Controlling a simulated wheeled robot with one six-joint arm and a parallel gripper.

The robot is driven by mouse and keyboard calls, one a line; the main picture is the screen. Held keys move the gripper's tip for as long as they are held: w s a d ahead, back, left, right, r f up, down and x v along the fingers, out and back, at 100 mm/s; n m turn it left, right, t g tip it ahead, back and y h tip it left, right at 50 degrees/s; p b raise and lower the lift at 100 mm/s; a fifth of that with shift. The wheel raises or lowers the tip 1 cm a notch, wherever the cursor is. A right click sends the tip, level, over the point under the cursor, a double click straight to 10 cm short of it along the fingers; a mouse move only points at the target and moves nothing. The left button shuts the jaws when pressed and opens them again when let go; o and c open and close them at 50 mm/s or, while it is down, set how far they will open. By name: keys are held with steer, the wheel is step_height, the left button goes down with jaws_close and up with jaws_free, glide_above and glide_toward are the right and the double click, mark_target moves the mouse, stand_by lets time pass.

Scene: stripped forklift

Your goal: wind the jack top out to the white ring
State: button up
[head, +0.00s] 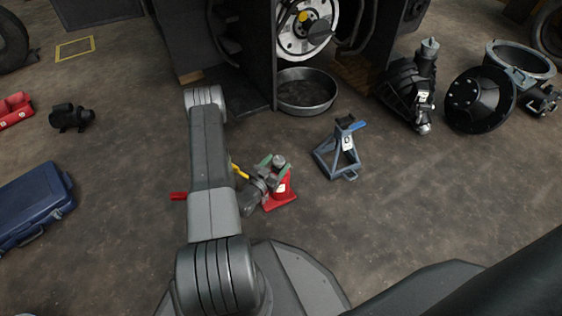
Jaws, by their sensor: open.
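The red bottle jack (283,187) stands upright on the floor, just right of my forearm in the head view. Its grey top (279,160) points up. My gripper (276,165) is open, with its green-tipped fingers on either side of the jack top. I cannot tell whether the fingers touch it. The wrist hides the jack's left side. The white ring cannot be made out at this size.
A grey-blue jack stand (338,158) stands right of the jack. A round metal pan (306,104) lies behind, by the forklift (250,60). Dark machine parts (480,100) lie at the right. A blue case (35,205) is at the left. The floor between is clear.

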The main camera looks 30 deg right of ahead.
mark_target(282, 157)
steer(key=shift+b+x, duration=0.35)
steer(key=shift+x, duration=1.4)
steer(key=c, duration=1)
steer(key=shift+n+t, duration=0.3)
steer(key=shift+t, duration=0.1)
